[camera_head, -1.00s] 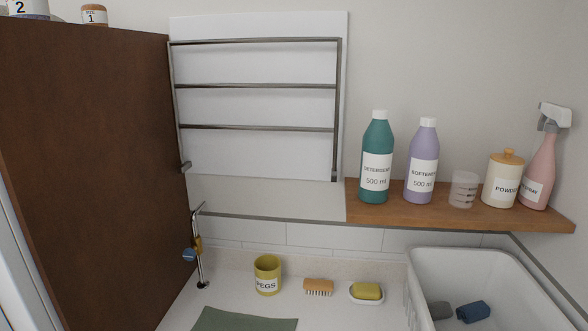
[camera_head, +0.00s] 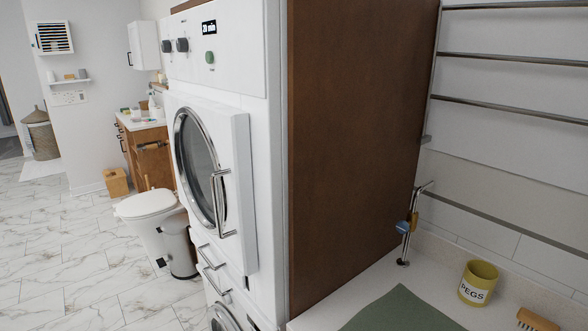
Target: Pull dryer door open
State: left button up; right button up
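The white dryer (camera_head: 235,75) stands left of the middle in the head view, stacked above another front-loading machine (camera_head: 222,318). Its door (camera_head: 238,140) has a round dark window (camera_head: 197,165) with a metal rim. A vertical metal bar handle (camera_head: 219,203) sits on the right part of the door. The door looks closed, seen at a steep angle. Knobs, a green button (camera_head: 210,57) and a small display (camera_head: 208,27) are above it. Neither of my grippers shows in the view.
A brown side panel (camera_head: 345,130) and a counter with a green mat (camera_head: 400,312), a yellow pegs pot (camera_head: 478,282) and a brush (camera_head: 537,320) lie to the right. A toilet (camera_head: 150,207) and bin (camera_head: 178,248) stand beyond the dryer. Marble floor (camera_head: 60,260) is clear at left.

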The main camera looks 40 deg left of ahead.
aim_at(211, 142)
jog(key=u, duration=1.95)
jog(key=j, duration=0.9)
jog(key=k+j, duration=0.15)
jog(key=j, duration=0.8)
